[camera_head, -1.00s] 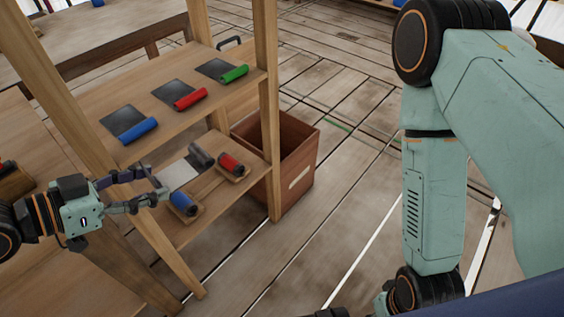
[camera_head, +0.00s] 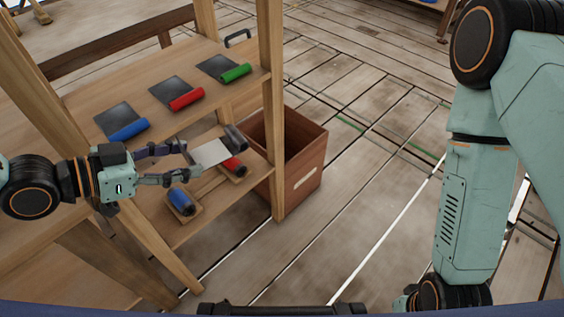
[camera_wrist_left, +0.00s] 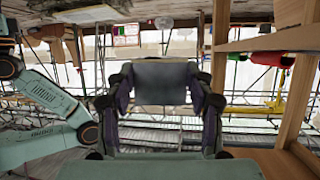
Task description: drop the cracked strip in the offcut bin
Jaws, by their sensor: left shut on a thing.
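My left gripper (camera_head: 190,163) is shut on a pale grey strip (camera_head: 211,152) with a dark grey rolled end (camera_head: 235,138). No crack can be made out at this size. The strip is held above the lower shelf, in front of a red roll. In the left wrist view the strip (camera_wrist_left: 160,82) sits between the two fingers. A red-brown open wooden box with a pale label, seemingly the offcut bin (camera_head: 305,158), stands on the floor just right of the shelf unit. The strip is left of the box, apart from it. My right gripper does not show.
The upper shelf (camera_head: 205,118) bears dark sheets with blue (camera_head: 129,129), red (camera_head: 187,98) and green (camera_head: 236,73) rolls. Blue (camera_head: 182,201) and red (camera_head: 233,168) rolls lie on the lower shelf. A wooden post (camera_head: 273,120) stands between strip and box. The floor right of the box is clear.

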